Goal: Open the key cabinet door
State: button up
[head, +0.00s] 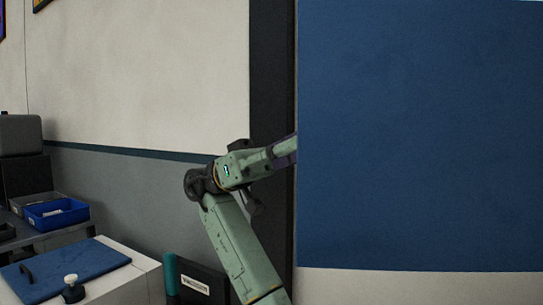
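A large flat blue panel (420,140) fills the right of the head view, very close to the camera. It may be the key cabinet door, but no handle, hinge or keys show, so I cannot tell. My arm rises from the bottom middle, bends, and reaches right to the panel's left edge. Its far end passes out of sight behind that edge. My gripper is hidden there, and I cannot see what it touches or holds.
A dark upright post (272,75) stands just left of the panel. At the lower left are a white unit with a blue top (75,267), a blue tray (57,222) and a grey box (20,135). A dark labelled case (195,287) stands near my arm.

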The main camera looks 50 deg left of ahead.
jog(key=v, duration=0.6)
jog(key=shift+a, duration=0.25)
jog(key=shift+f, duration=0.1)
dwell(0.3)
